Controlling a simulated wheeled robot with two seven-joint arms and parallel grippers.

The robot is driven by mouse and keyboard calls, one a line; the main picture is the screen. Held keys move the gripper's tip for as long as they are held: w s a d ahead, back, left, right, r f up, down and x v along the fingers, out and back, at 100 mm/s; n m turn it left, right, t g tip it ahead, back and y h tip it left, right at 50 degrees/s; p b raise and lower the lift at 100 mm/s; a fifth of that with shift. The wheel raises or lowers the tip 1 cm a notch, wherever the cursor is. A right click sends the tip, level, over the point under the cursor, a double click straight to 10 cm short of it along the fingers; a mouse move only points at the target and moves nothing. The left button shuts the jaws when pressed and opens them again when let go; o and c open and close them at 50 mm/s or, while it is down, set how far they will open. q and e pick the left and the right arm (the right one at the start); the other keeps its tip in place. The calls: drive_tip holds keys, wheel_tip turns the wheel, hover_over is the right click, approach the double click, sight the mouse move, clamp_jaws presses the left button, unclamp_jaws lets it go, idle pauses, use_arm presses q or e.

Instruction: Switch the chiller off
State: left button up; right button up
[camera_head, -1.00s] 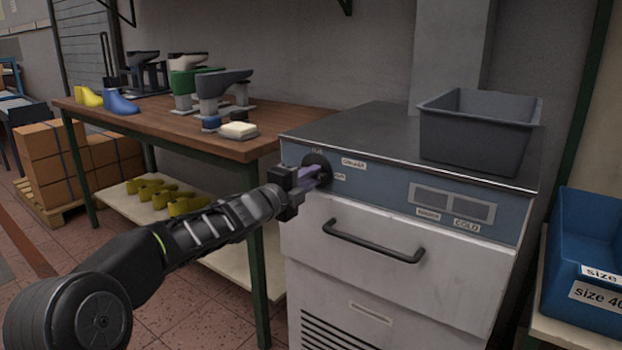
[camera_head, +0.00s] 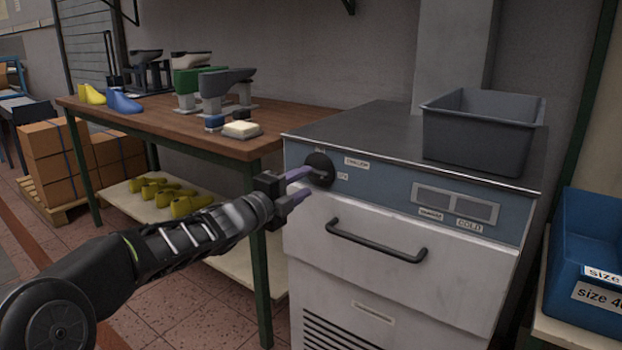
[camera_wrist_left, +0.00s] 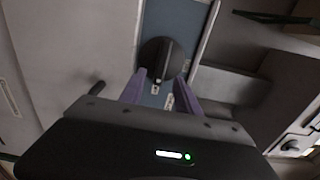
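The chiller (camera_head: 390,270) is a pale cabinet with a blue control panel and a steel top. Its round black rotary switch (camera_head: 319,170) sits at the panel's left end, beside small white labels. My left gripper (camera_head: 303,186) is in front of the switch and a little below it, with its purple fingers apart and nothing between them. In the left wrist view the switch (camera_wrist_left: 161,62) shows just beyond the fingertips (camera_wrist_left: 160,80), its raised grip bar lying roughly in line with the gap. The fingers look clear of the knob. My right gripper is not in view.
A black drawer handle (camera_head: 376,240) sticks out below the panel. A grey bin (camera_head: 484,135) stands on the chiller top. A wooden table (camera_head: 180,125) with shoe lasts is at left, and blue size bins (camera_head: 585,255) are at right.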

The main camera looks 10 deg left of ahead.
use_arm(q)
drive_tip(key=v, duration=0.3)
idle(0.4)
